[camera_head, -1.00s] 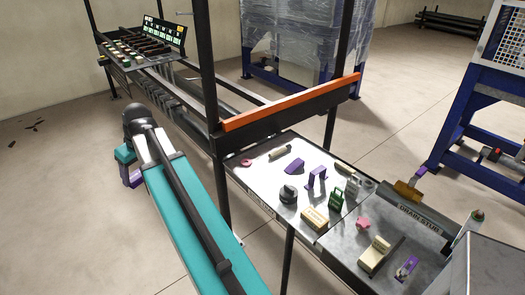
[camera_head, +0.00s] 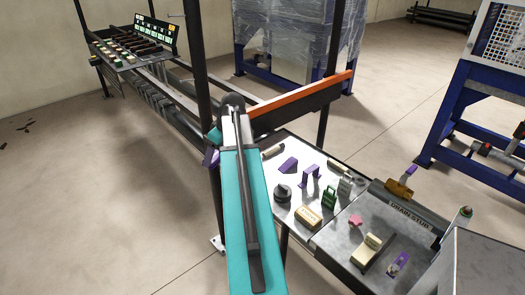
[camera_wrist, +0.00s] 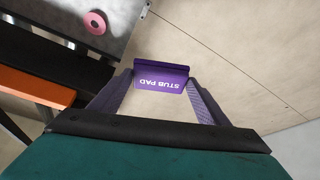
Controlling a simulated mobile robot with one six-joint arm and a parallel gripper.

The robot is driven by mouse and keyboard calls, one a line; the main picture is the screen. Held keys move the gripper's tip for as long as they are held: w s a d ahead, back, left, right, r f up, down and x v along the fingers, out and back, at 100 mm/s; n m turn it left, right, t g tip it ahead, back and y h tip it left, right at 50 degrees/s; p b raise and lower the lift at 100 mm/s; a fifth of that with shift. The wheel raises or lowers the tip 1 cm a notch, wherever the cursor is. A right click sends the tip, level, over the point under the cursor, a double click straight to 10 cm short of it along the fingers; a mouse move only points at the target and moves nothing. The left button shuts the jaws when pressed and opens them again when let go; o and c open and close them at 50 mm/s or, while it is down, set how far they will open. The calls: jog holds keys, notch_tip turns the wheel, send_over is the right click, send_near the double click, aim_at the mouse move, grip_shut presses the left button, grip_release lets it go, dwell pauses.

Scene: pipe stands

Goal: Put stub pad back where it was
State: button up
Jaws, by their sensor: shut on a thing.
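The stub pad (camera_wrist: 160,78) is a purple piece with white "STUB PAD" lettering, upside down in the wrist view. My gripper (camera_wrist: 160,90) is shut on it, with one purple finger at each side, and holds it over bare floor just off the table edge. In the head view a purple bit (camera_head: 211,157) shows at the arm's end, left of the table; whether it is finger or pad I cannot tell. A grey tray (camera_head: 365,232) marked "DRAIN STUB" stands at the table's right end.
The pale table (camera_head: 291,225) holds several tools, among them a purple wedge (camera_head: 288,165), a purple bracket (camera_head: 309,176) and a green block (camera_head: 328,197). A pink ring (camera_wrist: 95,23) lies near the table corner. An orange-topped beam (camera_head: 300,105) and black posts border the table.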

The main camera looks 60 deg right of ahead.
jog(key=s+d+f+p, duration=0.1)
jog(key=s+d, duration=1)
jog(key=s, duration=0.2)
jog(key=shift+s+d+f, duration=0.15)
jog(key=shift+d+f, duration=0.05)
jog(key=shift+f, duration=0.1)
jog(key=shift+f, duration=0.15)
jog(key=shift+f+b, duration=2.55)
jog(key=shift+f, duration=2.1)
jog(key=shift+f, duration=0.2)
jog(key=o, duration=1)
jog(key=o, duration=0.6)
jog(key=shift+c, duration=0.2)
